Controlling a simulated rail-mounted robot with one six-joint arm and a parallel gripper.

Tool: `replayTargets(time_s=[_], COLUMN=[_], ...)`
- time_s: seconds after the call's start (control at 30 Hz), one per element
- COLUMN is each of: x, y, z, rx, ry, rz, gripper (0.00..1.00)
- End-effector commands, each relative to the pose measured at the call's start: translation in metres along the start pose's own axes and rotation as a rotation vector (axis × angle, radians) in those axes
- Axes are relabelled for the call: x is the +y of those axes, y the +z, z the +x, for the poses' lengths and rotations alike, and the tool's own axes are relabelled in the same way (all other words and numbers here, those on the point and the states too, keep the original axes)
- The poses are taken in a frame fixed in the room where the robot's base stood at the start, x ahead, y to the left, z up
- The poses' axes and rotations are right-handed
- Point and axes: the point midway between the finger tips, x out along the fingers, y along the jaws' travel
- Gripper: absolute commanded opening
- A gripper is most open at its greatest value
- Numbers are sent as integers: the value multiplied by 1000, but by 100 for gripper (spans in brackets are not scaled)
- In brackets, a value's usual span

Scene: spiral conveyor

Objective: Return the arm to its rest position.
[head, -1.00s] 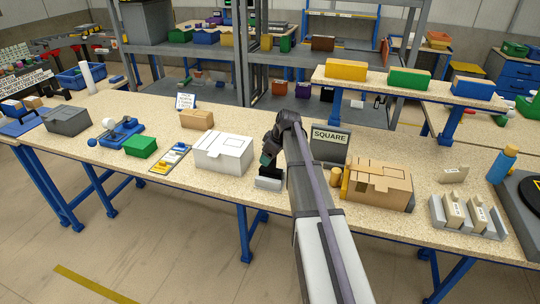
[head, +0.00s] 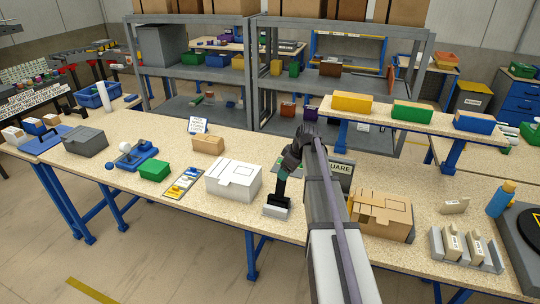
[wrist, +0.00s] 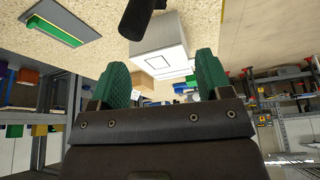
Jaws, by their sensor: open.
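My gripper (head: 282,186) hangs at the end of my bent arm over the front middle of the table, right of the white box (head: 233,180). In the wrist view its two green fingers (wrist: 162,64) are apart with nothing held between them. A black object with a pale base (head: 276,206) stands just below the gripper in the head view; the gap between them is hard to judge. The white box also shows beyond the fingers in the wrist view (wrist: 158,47). A dark rounded object (wrist: 138,16) shows at the top there.
A cardboard box (head: 380,215) stands right of my arm, and the SQUARE sign (head: 342,171) is partly hidden behind it. A raised shelf (head: 395,113) with coloured bins crosses the back right. A green bin (head: 154,170) and grey box (head: 86,142) are at left.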

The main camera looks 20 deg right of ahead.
Motion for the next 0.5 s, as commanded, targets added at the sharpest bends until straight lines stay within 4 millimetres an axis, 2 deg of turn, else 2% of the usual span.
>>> replayTargets(time_s=[0.13, 0.2, 0.23, 0.27, 0.3, 0.37, 0.4, 0.5], x=[0, -6, -16, -34, -72, -129, -165, -246], y=[0, 7, 17, 30, 46, 62, 72, 93], z=[0, -1, -4, -6, 0, 11, 18, 32], rx=[-2, -29, -55, -88, -142, -219, -263, -345], ry=[-3, -8, -5, -1, 9, 34, 56, 114], rz=[53, 184, 270, 367, 487, 619, 683, 749], gripper=[71, 71, 71, 71, 71, 71, 71, 71])
